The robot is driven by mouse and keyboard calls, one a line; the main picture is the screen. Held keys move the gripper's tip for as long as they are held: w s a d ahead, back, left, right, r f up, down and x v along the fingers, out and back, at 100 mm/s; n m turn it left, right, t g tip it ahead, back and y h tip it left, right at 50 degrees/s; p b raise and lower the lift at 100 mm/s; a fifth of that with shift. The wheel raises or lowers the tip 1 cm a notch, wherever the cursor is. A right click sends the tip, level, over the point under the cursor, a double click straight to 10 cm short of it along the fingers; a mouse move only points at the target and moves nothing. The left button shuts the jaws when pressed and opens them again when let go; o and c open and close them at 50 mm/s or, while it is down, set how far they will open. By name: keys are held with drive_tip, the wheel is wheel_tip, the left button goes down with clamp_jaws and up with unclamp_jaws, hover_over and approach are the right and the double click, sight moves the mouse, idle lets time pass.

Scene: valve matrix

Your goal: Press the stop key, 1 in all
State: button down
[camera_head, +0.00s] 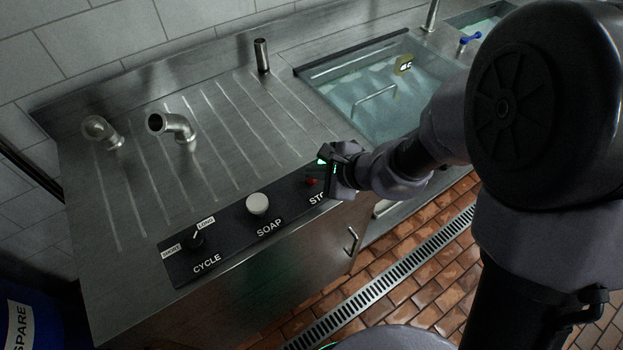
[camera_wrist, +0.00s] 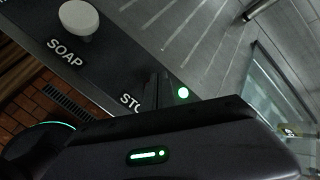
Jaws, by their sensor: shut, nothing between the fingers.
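The stop key (camera_head: 311,181) is a small red button at the right end of the black control panel (camera_head: 228,232), above the partly covered label "STO". My gripper (camera_head: 326,158) is shut and empty, above and right of the red key in the head view. I cannot tell whether the fingertips touch the key.
On the same panel are a white SOAP knob (camera_head: 257,204) and a black CYCLE selector (camera_head: 196,240). Metal pipe elbows (camera_head: 172,126) stand on the ribbed drainboard. A water-filled sink (camera_head: 370,88) lies behind my arm. A cabinet handle (camera_head: 351,240) sticks out below.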

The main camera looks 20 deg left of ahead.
sight(315, 181)
drive_tip(key=shift+f+b, duration=0.5)
drive_tip(key=shift+b, duration=0.15)
idle(0.8)
drive_tip(key=shift+r+p, duration=0.65)
drive_tip(key=shift+r, duration=0.3)
drive_tip(key=shift+r+p, duration=1.9)
drive_tip(key=shift+r, duration=0.6)
